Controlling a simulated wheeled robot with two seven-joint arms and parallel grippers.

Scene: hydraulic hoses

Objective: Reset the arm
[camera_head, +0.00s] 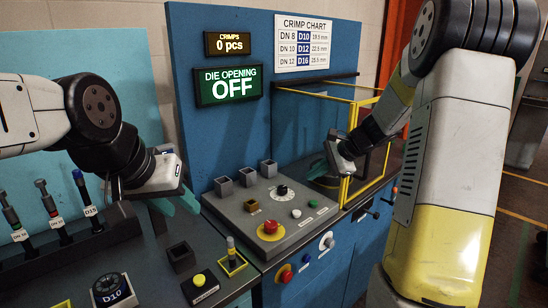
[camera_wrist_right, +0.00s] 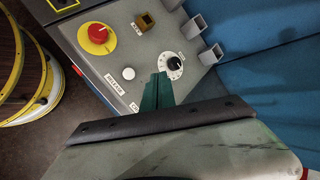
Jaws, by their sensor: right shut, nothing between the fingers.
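My right gripper (camera_head: 318,170) is over the right part of the grey control panel (camera_head: 232,212), in front of the yellow-framed guard. The right wrist view shows its green fingers (camera_wrist_right: 157,88) together and empty, near the black rotary dial (camera_wrist_right: 174,65) and a white button (camera_wrist_right: 128,74). Whether the fingertips touch the panel I cannot tell. My left gripper (camera_head: 177,203) is left of the panel, pointing down and right, its two green fingers apart with nothing seen between them.
A red emergency stop (camera_head: 270,228) and several square sockets (camera_head: 247,177) stand on the panel. A yellow frame (camera_head: 346,188) rises close to my right gripper. A tool rack (camera_head: 60,240) is at the left. The display (camera_head: 229,85) reads DIE OPENING OFF.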

